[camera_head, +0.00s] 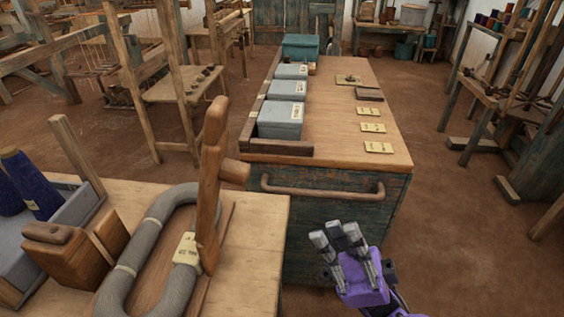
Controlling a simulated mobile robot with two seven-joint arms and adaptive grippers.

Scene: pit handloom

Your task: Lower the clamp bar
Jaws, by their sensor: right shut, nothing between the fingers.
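A wooden bar (211,185), which looks like the clamp bar, stands nearly upright at the right part of the near table. A stubby round wooden peg (236,171) sticks out to its right. A thick grey bundle (155,222) with pale bands lies in a U-shape around the wood below, and a small label (186,249) lies by the bar's foot. My right gripper (337,236), purple with grey fingers, is shut and empty. It is to the right of the bar, clear of it, in front of the cabinet. My left gripper is not in view.
The near table (262,220) also carries a wooden block (62,253) and a grey tray with dark blue cones (33,184). A cabinet (345,215) with a wooden front handle (322,189) holds grey boxes (280,121) and labels. Bare floor (470,240) lies to the right.

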